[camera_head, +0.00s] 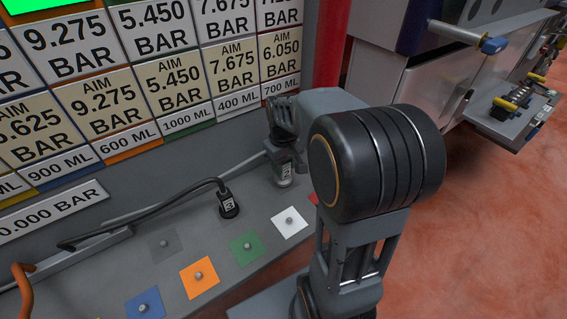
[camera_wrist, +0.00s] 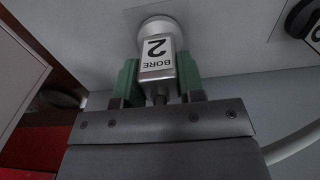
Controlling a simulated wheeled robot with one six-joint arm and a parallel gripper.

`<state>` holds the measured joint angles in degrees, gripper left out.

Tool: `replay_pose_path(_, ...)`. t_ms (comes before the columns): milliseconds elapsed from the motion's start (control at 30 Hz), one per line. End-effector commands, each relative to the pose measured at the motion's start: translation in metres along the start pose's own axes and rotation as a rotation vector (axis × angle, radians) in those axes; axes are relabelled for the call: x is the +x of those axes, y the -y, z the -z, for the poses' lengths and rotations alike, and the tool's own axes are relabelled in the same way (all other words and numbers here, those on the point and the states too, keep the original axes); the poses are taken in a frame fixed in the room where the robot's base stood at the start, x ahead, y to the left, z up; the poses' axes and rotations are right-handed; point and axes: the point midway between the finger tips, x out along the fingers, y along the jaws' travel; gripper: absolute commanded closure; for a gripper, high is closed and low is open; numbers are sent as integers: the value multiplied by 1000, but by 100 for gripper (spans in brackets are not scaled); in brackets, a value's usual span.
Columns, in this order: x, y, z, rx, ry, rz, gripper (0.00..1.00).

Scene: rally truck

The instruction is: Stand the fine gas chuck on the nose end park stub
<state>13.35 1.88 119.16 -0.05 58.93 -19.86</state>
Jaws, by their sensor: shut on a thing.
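My gripper (camera_wrist: 160,80) is shut on a silver chuck marked BORE 2 (camera_wrist: 157,57), with a green-faced finger on each side of it. A pale round piece (camera_wrist: 163,30) sits at the chuck's far end; I cannot tell whether it belongs to the chuck or to a stub under it. In the head view my gripper (camera_head: 285,152) is over the back of the grey shelf, with the chuck (camera_head: 284,175) upright below it. I cannot tell whether the chuck touches the shelf. No marking tells me which stub is the nose end park stub.
A black chuck marked 3 (camera_head: 228,205) stands on the grey shelf (camera_head: 195,240) with a black hose. Small studs stand on white (camera_head: 297,230), green (camera_head: 255,256), orange (camera_head: 207,286) and blue (camera_head: 154,315) squares along the shelf. A label board (camera_head: 105,100) rises behind.

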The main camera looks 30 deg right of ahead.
Motion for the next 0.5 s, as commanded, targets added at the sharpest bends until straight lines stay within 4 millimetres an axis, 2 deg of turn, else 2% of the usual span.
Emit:
replay_pose_path(133,2,0,0,0,-1,0,95)
replay_pose_path(167,2,0,0,0,0,0,63)
replay_pose_path(400,2,0,0,0,0,0,40)
replay_pose_path(500,2,0,0,0,0,0,39)
